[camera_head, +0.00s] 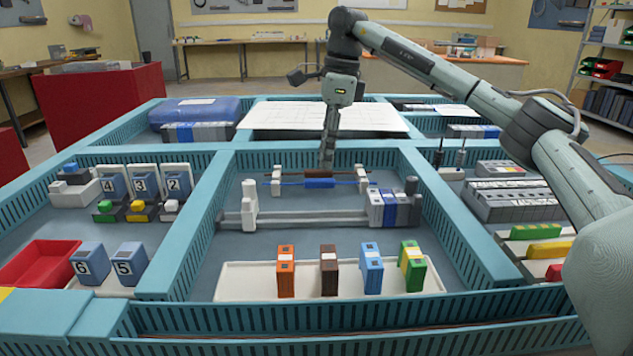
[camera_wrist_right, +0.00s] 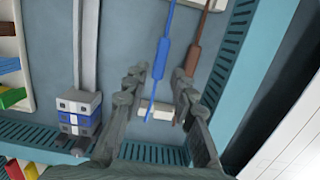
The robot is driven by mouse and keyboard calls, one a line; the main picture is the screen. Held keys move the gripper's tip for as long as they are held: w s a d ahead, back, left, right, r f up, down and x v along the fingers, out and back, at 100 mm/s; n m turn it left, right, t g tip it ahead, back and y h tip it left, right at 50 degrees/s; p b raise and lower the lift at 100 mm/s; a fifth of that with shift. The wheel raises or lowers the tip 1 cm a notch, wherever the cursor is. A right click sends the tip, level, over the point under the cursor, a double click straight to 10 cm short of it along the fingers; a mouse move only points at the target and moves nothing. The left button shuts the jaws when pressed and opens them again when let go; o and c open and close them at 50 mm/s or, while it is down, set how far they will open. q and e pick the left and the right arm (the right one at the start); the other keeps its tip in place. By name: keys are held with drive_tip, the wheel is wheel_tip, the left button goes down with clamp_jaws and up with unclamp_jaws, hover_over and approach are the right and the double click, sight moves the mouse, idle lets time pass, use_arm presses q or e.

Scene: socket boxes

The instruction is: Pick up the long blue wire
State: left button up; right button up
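The long blue wire (camera_head: 319,183) lies left to right across white holders in the middle compartment. A brown wire (camera_head: 318,174) runs parallel just behind it. My right gripper (camera_head: 327,164) points down at the wires. In the right wrist view the right gripper (camera_wrist_right: 158,78) is open, with its two fingers apart. The blue wire (camera_wrist_right: 161,60) runs through the gap between the fingers there. The brown wire (camera_wrist_right: 193,55) passes close to the right finger. I see no contact with the blue wire. My left gripper is not in view.
Grey and blue blocks (camera_head: 390,208) sit on a rail at the right. A white tray (camera_head: 232,283) with coloured blocks lies in front. Blue slotted walls (camera_head: 195,239) bound the compartment.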

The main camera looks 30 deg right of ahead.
sight(320, 179)
drive_tip(key=shift+w+a+f, duration=0.1)
drive_tip(key=shift+a+f, duration=0.05)
drive_tip(key=shift+f, duration=0.65)
drive_tip(key=shift+w+a+f, duration=0.1)
drive_tip(key=shift+f, duration=0.65)
drive_tip(key=shift+w+a+f, duration=0.1)
drive_tip(key=shift+a+f, duration=0.05)
drive_tip(key=shift+f, duration=0.65)
clamp_jaws()
drive_tip(key=shift+r, duration=0.15)
